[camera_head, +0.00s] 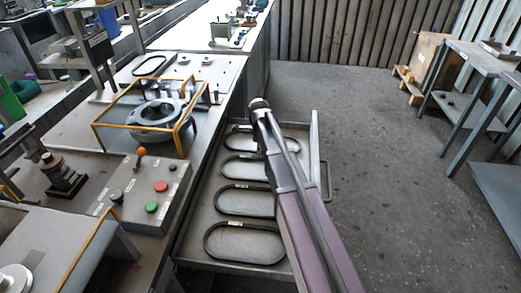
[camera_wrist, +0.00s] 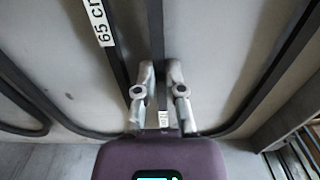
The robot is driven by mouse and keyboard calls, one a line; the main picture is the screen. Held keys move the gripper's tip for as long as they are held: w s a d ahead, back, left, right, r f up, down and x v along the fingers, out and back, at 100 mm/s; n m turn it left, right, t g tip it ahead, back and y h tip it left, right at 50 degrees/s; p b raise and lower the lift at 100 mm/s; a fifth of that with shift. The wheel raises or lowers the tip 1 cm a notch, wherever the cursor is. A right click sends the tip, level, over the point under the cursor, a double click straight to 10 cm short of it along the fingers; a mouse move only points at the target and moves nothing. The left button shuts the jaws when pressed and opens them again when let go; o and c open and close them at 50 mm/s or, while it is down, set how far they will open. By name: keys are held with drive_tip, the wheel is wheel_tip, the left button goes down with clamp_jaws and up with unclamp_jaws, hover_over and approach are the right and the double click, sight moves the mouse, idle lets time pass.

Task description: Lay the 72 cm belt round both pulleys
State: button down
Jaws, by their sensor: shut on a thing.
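In the wrist view my gripper (camera_wrist: 161,75) is closed on a dark belt (camera_wrist: 156,30). A small white label (camera_wrist: 164,119) sits between the fingers, too small to read. Beside it on the left is another belt with a white label reading 65 cm (camera_wrist: 101,22). In the head view several dark oval belts (camera_head: 245,242) lie in an open grey tray (camera_head: 190,257), and my arm reaches over its right side, hiding the fingers. Two small light discs, perhaps the pulleys (camera_head: 183,59) (camera_head: 206,61), stand on a pale plate on the bench behind. A dark belt loop (camera_head: 149,65) lies left of them.
A yellow frame (camera_head: 104,128) stands around a round grey housing (camera_head: 157,112) left of the tray. A control box (camera_head: 147,193) with coloured buttons and an orange-topped lever is nearer. A grey table (camera_head: 484,62) and wooden crate (camera_head: 427,58) stand at right; the floor between is clear.

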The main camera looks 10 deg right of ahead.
drive_tip(key=c, duration=0.7)
unclamp_jaws()
drive_tip(key=shift+o, duration=0.2)
drive_tip(key=shift+r, duration=0.15)
drive_tip(key=shift+w+r+p, duration=0.1)
drive_tip(key=shift+r+p, duration=1)
drive_tip(key=shift+p, duration=0.15)
drive_tip(key=shift+r, duration=0.1)
wheel_tip(320, 180, up, 5)
drive_tip(key=p, duration=0.5)
